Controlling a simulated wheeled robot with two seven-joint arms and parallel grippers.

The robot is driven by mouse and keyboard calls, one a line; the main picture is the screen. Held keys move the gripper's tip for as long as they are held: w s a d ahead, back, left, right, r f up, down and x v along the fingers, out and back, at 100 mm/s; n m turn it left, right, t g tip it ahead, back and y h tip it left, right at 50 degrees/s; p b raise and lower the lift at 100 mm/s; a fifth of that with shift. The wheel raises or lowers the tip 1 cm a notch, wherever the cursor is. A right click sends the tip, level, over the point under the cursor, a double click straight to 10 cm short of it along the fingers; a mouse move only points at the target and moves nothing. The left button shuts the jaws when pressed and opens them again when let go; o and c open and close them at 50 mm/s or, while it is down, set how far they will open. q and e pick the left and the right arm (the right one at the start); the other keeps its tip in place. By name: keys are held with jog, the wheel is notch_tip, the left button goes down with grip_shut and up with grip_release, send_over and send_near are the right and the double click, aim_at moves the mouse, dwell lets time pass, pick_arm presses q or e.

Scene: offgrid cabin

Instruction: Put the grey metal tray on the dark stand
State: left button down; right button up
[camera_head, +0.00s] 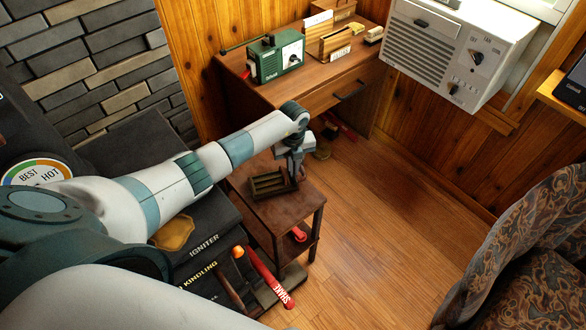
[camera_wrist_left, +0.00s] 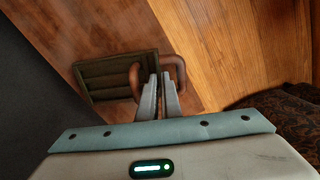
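The tray (camera_head: 268,184) is dark grey-olive with a ribbed inside. It is at the top of a small dark brown stand (camera_head: 257,213) in the head view; I cannot tell whether it rests on it or hovers just above. The tray also shows in the left wrist view (camera_wrist_left: 112,74), with a brown curved handle (camera_wrist_left: 180,74) at its near side. My left gripper (camera_head: 292,174) is at the tray's right end. Its fingers (camera_wrist_left: 160,84) are close together on the handle, whose middle they hide. My right gripper is out of view.
A wooden desk (camera_head: 310,92) with a green device (camera_head: 276,57) stands behind. Black steps or boxes (camera_head: 205,245) with red-handled tools (camera_head: 267,277) lie left of the stand. A patterned armchair (camera_head: 530,250) is at right. Wood floor (camera_head: 385,220) between is clear.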

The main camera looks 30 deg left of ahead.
pick_arm(q)
jog(key=shift+f, duration=0.25)
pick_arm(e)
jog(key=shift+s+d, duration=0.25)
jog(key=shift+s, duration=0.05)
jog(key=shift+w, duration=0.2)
pick_arm(q)
jog(key=shift+f, duration=0.1)
jog(key=c, duration=2)
grip_release()
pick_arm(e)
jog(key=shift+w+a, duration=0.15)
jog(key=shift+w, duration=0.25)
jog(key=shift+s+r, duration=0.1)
